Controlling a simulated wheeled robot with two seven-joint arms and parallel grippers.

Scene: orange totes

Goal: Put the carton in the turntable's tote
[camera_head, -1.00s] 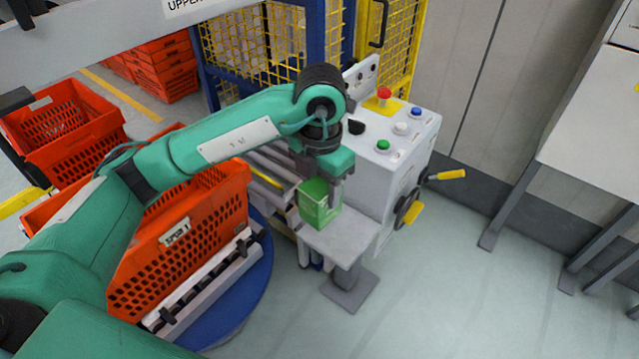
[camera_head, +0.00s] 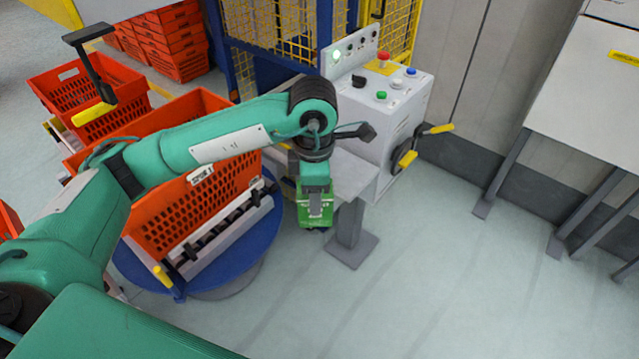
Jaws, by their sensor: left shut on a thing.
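My left gripper (camera_head: 315,200) is shut on the green carton (camera_head: 312,215) and holds it in the air in front of the small grey stand. The gripper hides part of the carton. The turntable (camera_head: 240,265) is a round blue disc at the lower left of the carton. The turntable's orange tote (camera_head: 165,228) stands on it, to the left of the carton. My left arm crosses over the tote and hides much of its opening, so I cannot see its contents. My right gripper is not in view.
A white control box (camera_head: 385,115) with coloured buttons and a crank stands behind the carton. A grey stand (camera_head: 350,235) is just right of the carton. Another orange tote (camera_head: 85,95) is at the upper left. Open floor lies at the lower right.

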